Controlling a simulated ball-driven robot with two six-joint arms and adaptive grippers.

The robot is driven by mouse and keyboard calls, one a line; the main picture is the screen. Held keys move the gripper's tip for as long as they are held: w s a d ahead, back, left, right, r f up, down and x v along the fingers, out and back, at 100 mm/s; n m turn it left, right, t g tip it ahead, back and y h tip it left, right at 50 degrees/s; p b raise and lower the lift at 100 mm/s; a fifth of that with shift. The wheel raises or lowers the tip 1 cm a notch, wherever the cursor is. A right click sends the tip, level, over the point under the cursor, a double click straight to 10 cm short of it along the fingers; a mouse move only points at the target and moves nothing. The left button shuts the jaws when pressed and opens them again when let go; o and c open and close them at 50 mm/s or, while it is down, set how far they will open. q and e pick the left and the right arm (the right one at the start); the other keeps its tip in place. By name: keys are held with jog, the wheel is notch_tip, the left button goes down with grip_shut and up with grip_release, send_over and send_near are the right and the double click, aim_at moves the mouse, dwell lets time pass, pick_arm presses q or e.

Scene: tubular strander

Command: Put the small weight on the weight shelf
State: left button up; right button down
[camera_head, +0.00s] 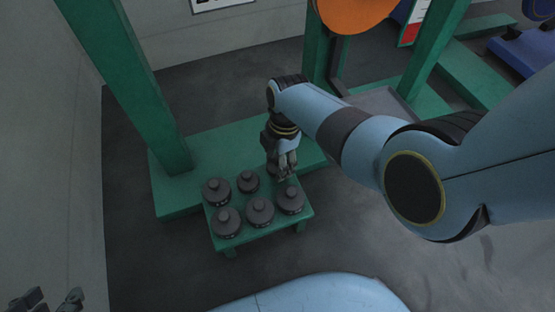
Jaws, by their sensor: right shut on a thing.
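The weight shelf (266,240) is a low green stand in the middle of the view, bearing several dark grey round weights with knobs. In front are three weights, at the left (227,222), middle (260,211) and right (290,201). Behind them are a weight at the left (216,191) and a smaller-looking one (248,182). My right gripper (283,174) points down over the back right of the shelf, shut on the small weight, which its fingers mostly hide. I cannot tell whether it touches the shelf. My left gripper (48,300) is at the bottom left, fingers apart and empty.
A green machine base (190,200) with a green post (140,90) stands behind and left of the shelf. Another post (318,45) and an orange disc (355,12) are at the back. Grey floor (150,265) is clear at the front left.

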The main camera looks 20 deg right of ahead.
jog(key=shift+f, duration=0.15)
jog(key=shift+c, duration=2.3)
grip_release()
